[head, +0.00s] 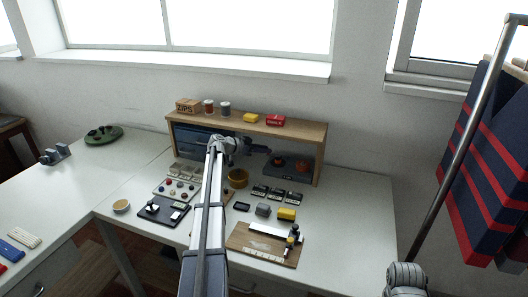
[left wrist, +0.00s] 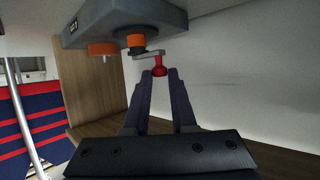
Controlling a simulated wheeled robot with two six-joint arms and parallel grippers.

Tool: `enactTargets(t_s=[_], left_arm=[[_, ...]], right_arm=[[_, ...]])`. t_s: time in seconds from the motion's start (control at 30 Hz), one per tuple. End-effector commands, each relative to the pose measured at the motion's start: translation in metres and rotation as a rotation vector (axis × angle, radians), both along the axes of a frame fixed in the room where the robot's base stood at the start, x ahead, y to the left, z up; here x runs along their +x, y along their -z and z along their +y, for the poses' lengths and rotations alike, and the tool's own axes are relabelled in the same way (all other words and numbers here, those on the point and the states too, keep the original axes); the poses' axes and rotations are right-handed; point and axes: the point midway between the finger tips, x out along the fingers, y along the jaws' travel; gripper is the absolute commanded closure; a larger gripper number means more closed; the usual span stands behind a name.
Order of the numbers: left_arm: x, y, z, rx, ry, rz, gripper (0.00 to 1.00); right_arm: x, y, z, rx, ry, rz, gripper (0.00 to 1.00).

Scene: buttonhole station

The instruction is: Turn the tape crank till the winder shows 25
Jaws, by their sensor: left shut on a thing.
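The tape winder is a dark grey unit (head: 291,171) with orange reels, under the right part of the wooden shelf in the head view. In the left wrist view its grey body (left wrist: 125,22) is at the top, with an orange reel (left wrist: 103,49) and a grey crank arm (left wrist: 148,54) ending in a red knob (left wrist: 158,68). My left gripper (left wrist: 160,75) is shut on the red knob; in the head view the gripper (head: 266,151) reaches right toward the winder. No readable number shows. My right gripper's fingers are out of view.
The wooden shelf (head: 295,128) stands over the winder, its side panel close by. An ochre round tub (head: 238,178), black cards (head: 276,193), a yellow block (head: 287,214) and a wooden board (head: 245,240) lie in front. The table's right side is clear.

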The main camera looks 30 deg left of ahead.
Motion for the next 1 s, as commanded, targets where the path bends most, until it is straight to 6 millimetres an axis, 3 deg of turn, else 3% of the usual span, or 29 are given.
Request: enactTargets(t_s=[0.4,0.9,0.93,1.0], left_arm=[[0.0103,0.0000,0.0064,0.000,0.169,-0.001,1.00],[0.0096,-0.0002,0.0057,0.000,0.187,-0.001,1.00],[0.0096,-0.0002,0.0057,0.000,0.187,-0.001,0.73],[0.0096,-0.0002,0.0057,0.000,0.187,-0.001,0.65]], right_arm=[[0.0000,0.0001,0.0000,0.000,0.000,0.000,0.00],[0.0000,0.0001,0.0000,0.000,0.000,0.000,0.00],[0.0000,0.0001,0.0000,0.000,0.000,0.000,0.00],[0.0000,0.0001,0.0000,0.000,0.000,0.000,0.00]])
